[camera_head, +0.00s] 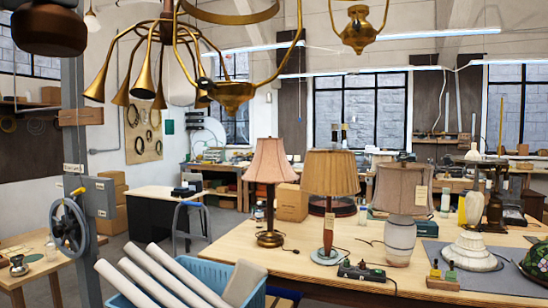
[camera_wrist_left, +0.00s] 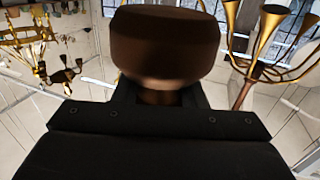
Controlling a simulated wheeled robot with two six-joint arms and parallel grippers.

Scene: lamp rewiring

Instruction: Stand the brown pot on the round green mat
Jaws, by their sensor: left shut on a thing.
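In the left wrist view a brown rounded pot (camera_wrist_left: 165,45) stands out, wide in its body with a narrower part nearer to me. My left gripper (camera_wrist_left: 160,98) is dark and shut on that narrower part. The far side of the pot is hidden. In the head view my left gripper does not show; a similar dark brown rounded body at the top left is cut by the picture edge, and I cannot tell if it is the same pot. A small greenish round patch, perhaps the mat (camera_head: 33,258), lies on the low wooden table at the lower left. My right gripper is not in view.
A small metal pot (camera_head: 18,266) stands beside the green patch. A grey post with a handwheel (camera_head: 69,226) rises by that table. A brass horn chandelier (camera_head: 160,75) hangs overhead. A blue crate with white tubes (camera_head: 190,275) and a bench of lamps (camera_head: 330,262) are to the right.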

